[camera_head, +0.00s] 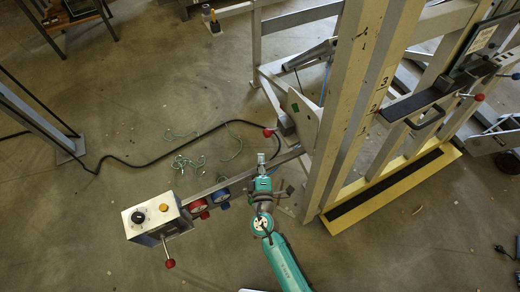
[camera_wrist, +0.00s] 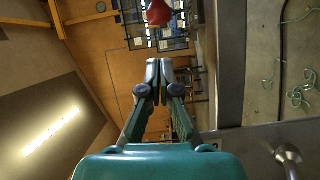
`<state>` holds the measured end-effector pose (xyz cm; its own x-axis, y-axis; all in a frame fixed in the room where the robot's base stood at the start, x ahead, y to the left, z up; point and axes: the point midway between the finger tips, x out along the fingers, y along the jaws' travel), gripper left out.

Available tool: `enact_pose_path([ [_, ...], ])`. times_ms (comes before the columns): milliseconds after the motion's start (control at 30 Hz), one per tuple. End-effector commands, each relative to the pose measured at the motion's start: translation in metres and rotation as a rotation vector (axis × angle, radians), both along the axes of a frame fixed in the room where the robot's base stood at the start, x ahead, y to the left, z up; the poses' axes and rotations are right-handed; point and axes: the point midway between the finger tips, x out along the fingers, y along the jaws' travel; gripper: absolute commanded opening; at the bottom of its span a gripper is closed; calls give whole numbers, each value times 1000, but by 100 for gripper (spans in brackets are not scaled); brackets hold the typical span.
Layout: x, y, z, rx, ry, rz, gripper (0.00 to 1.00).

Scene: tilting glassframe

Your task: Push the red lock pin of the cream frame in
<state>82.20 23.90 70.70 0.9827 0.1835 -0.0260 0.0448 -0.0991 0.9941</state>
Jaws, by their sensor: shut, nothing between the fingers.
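The cream frame (camera_head: 345,110) stands upright at the right of the head view, with numbers on its posts. A red ball-shaped knob (camera_head: 268,132), which looks like the lock pin's head, sits at the frame's lower left side. My gripper (camera_head: 261,157) is just short of this knob, with a small gap in the head view. In the wrist view my gripper (camera_wrist: 158,68) has its fingers together and empty. A red rounded part (camera_wrist: 158,12) shows beyond the fingertips at the top edge, partly cut off. How far the pin stands out is not clear.
A control box (camera_head: 155,218) with a red-tipped lever (camera_head: 170,263) stands at the left end of a rail. Red and blue round parts (camera_head: 198,207) sit on that rail. A black cable (camera_head: 120,166) and green cords lie on the floor. Another red knob (camera_head: 479,97) is at far right.

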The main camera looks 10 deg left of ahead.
Motion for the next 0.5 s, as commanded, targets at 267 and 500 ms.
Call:
enact_pose_path([
  [267,46,8,0,1,-1,-2,0],
  [500,77,14,-2,0,0,-1,0],
])
